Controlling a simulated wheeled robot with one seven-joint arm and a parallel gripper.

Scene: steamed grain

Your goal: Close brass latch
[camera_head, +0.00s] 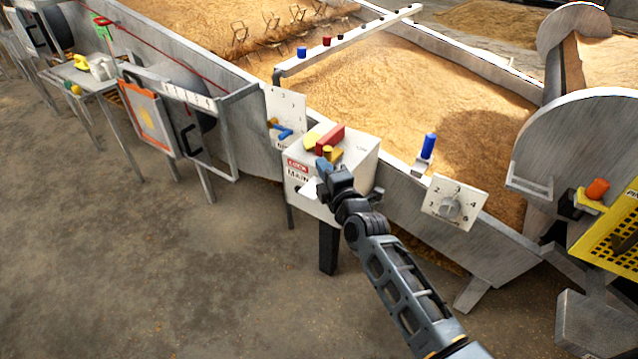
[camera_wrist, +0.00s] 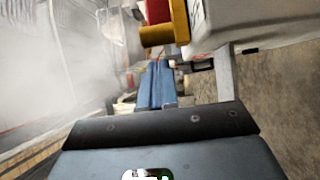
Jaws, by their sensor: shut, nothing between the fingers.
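A white box (camera_head: 345,175) marked MAIN stands at the trough's near edge. On its top sit a red block (camera_head: 329,139) and a yellow-brass piece (camera_head: 334,155), which looks like the brass latch. A flatter yellow piece (camera_head: 312,141) lies on the block's left side. My gripper (camera_head: 322,166) is at the box's front top edge, close to the brass piece. In the wrist view its blue fingers (camera_wrist: 157,85) are together and empty. The brass piece (camera_wrist: 158,35) and red block (camera_wrist: 157,10) are just beyond the fingertips; contact cannot be told.
A dial panel (camera_head: 454,203) and a blue-handled lever (camera_head: 428,146) are to the right on the trough rim. A panel with a blue handle (camera_head: 284,132) is just left of the box. Grain (camera_head: 400,90) fills the trough behind. The floor in front is clear.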

